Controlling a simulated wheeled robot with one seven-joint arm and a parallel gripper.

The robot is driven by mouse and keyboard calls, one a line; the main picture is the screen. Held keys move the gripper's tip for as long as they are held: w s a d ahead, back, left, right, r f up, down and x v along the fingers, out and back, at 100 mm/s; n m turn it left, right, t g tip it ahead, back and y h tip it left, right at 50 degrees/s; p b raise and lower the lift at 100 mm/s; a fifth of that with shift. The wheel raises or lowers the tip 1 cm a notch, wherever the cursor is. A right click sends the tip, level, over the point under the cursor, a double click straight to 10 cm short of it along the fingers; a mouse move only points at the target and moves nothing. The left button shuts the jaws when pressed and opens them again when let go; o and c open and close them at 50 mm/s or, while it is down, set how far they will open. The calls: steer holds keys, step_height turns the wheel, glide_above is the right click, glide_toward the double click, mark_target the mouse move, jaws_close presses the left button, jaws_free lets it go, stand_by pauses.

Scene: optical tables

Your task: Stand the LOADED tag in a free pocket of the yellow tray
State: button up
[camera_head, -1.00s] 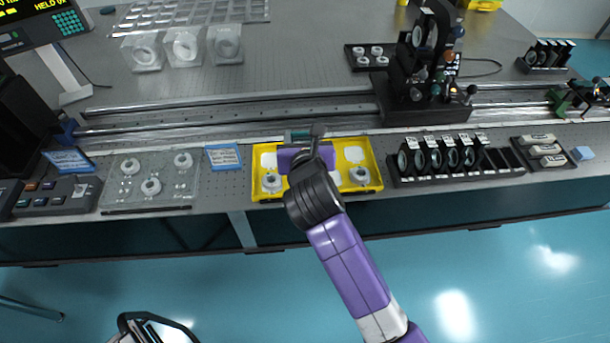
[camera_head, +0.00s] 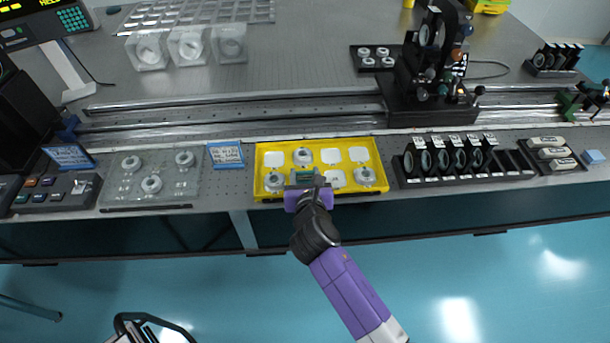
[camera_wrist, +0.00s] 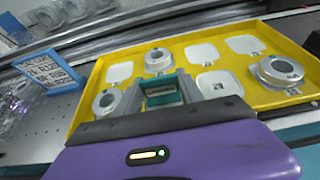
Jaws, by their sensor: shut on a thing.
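My gripper (camera_wrist: 163,98) has its two grey fingers shut on a small teal piece (camera_wrist: 162,92), likely the LOADED tag; no lettering on it is readable. The piece also shows at the fingers in the head view (camera_head: 304,175). It is over the front row of the yellow tray (camera_head: 380,158), second pocket from the left, which the gripper hides. Whether it touches the tray floor I cannot tell. Grey rings sit in the back second pocket (camera_wrist: 158,60), front left pocket (camera_wrist: 106,101) and front right pocket (camera_wrist: 280,70). The other visible pockets show bare white pads (camera_wrist: 218,84).
A blue-framed sign (camera_head: 226,155) stands left of the tray, beside a clear plate with rings (camera_head: 150,180). A black rack of round optics (camera_head: 450,158) stands close on the right. Metal rails (camera_head: 240,110) run behind the tray.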

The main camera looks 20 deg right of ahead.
steer(key=shift+f, duration=0.2)
steer(key=shift+f, duration=0.15)
steer(key=o, duration=1.3)
steer(key=shift+s+f, duration=0.1)
steer(key=shift+f, duration=0.15)
steer(key=shift+r, duration=0.3)
steer(key=v, duration=1.2)
steer(key=shift+r+p, duration=0.3)
steer(key=shift+r, duration=0.15)
